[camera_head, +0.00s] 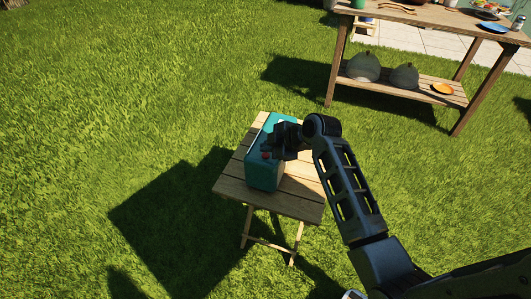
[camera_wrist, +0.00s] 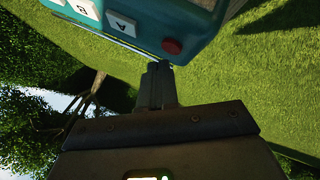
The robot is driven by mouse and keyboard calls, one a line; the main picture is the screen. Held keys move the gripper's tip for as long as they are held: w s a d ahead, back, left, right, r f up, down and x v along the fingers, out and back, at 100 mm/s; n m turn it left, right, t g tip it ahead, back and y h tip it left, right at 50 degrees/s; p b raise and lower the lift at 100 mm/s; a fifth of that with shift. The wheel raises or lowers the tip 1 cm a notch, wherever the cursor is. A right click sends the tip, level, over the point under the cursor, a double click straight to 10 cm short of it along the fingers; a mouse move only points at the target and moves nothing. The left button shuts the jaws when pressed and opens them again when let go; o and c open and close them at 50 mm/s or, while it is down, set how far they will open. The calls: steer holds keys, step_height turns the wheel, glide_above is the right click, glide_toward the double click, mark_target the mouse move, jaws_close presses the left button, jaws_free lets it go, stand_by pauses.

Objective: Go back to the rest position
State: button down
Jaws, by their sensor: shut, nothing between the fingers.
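My gripper (camera_wrist: 158,72) is shut with nothing in it. In the wrist view its fingertips are close to the lower edge of a teal box (camera_wrist: 185,18) with a red button (camera_wrist: 172,46) and white lettered keys, one marked A. Whether they touch it I cannot tell. In the head view the teal box (camera_head: 264,175) stands on a small slatted wooden table (camera_head: 288,204). My arm reaches in from the lower right, and my dark wrist hides part of the box's upper right side.
A larger wooden table (camera_head: 430,14) stands at the back right with plates and other items on top. Its lower shelf (camera_head: 420,87) holds two grey domed things and an orange plate (camera_head: 443,88). Open grass (camera_head: 110,90) lies to the left and around the small table.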

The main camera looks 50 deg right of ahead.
step_height(320, 180, up, 6)
steer(key=p, duration=0.5)
stand_by(0.7)
steer(key=s+a+f+m+t+h, duration=0.1)
steer(key=s+a+f+m, duration=0.15)
steer(key=s+a, duration=0.6)
steer(key=s+a+f+m+t+h, duration=0.1)
steer(key=s+a+m, duration=0.2)
steer(key=s+a, duration=0.55)
steer(key=s+a+r+m+t, duration=0.1)
steer(key=s+a+r, duration=0.1)
steer(key=s+r, duration=0.6)
steer(key=s+a+r+m+t+y, duration=0.1)
steer(key=s+a+r+m+t, duration=0.1)
steer(key=s+r, duration=0.6)
steer(key=s+a, duration=0.1)
steer(key=s, duration=0.2)
steer(key=shift+a+r+t+y, duration=0.25)
steer(key=shift+r+t+y, duration=0.05)
steer(key=shift+r, duration=0.05)
steer(key=shift+m, duration=0.25)
